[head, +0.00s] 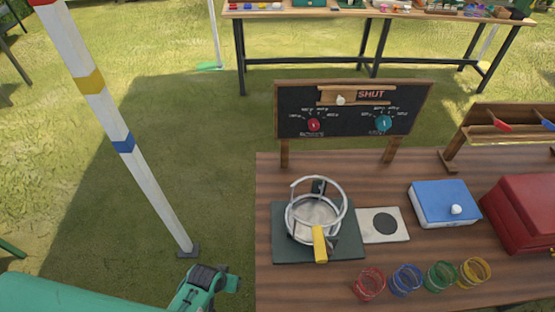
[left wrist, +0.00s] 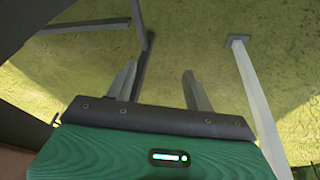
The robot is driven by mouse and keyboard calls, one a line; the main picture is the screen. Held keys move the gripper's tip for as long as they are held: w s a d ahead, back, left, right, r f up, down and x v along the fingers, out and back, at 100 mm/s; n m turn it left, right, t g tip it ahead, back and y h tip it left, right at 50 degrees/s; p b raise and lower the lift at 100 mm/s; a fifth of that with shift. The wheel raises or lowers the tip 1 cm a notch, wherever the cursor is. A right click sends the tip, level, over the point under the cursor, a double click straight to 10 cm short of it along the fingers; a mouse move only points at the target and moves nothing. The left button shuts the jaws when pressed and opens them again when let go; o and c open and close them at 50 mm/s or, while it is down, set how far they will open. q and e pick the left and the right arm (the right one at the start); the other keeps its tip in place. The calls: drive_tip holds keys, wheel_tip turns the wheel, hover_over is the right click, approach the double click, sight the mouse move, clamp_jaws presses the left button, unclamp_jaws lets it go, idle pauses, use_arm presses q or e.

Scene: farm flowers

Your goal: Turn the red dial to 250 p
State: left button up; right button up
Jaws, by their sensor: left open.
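The red dial (head: 314,125) is on the left part of a black board (head: 349,104) standing at the back of the wooden table. A ring of small markings surrounds it, too small to read. A teal dial (head: 384,123) is to its right on the same board. My left gripper (head: 232,281) is low in the head view, left of the table and well away from the board. In the left wrist view its two fingers (left wrist: 158,88) are apart with only grass between them. My right gripper is not in view.
The table (head: 400,264) carries a wire ring device (head: 317,212) with a yellow handle, a blue box (head: 444,203), a red case (head: 525,212) and several coloured coils. A striped pole (head: 108,120) stands left of the table. Grass between pole and table is clear.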

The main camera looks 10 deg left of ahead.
use_arm(q)
drive_tip(key=w+d+r+t+h+p, duration=0.1)
drive_tip(key=w+r, duration=0.2)
drive_tip(key=r, duration=0.4)
drive_tip(key=w+d+r+p, duration=0.1)
drive_tip(key=w+d+r, duration=0.15)
drive_tip(key=r, duration=0.45)
drive_tip(key=n+t+h+p, duration=0.2)
drive_tip(key=n+h, duration=0.3)
drive_tip(key=h, duration=0.1)
approach(311, 125)
drive_tip(key=p+x, duration=0.3)
drive_tip(key=x, duration=0.5)
drive_tip(key=shift+w+d+f, duration=0.5)
drive_tip(key=shift+d+f, duration=0.05)
drive_tip(key=shift+f, duration=0.05)
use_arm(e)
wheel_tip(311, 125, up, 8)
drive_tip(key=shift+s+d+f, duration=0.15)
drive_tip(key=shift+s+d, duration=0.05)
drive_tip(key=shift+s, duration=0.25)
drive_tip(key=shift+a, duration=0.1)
use_arm(q)
drive_tip(key=c, duration=1)
drive_tip(key=shift+o, duration=0.2)
drive_tip(key=shift+t, duration=0.3)
